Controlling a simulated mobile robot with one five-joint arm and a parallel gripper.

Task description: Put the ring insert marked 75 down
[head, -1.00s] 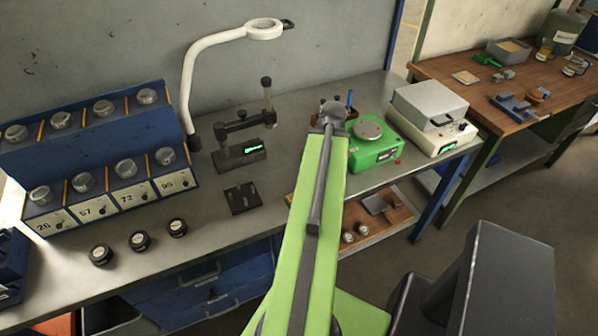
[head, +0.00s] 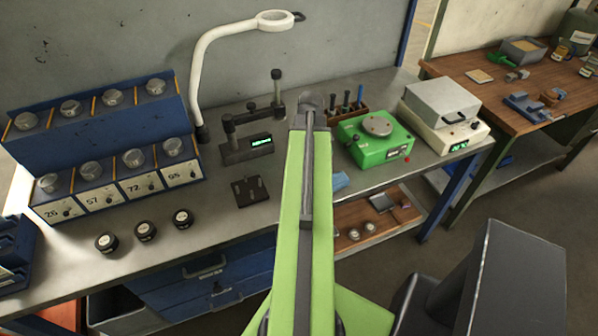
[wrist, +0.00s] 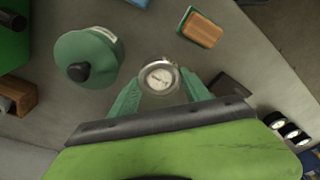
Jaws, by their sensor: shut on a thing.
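In the wrist view, my gripper (wrist: 160,90) has its two green fingers closed on a round metal ring insert (wrist: 160,76). The insert has a pale face; its marking is too small to read. It is seen over the grey bench top, and its height above it cannot be told. In the head view my own arm hides the gripper and the insert.
A blue rack (head: 105,120) with labelled slots stands at left, with several round pieces. A gauge stand (head: 247,150) and a green scale (head: 375,140) stand behind.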

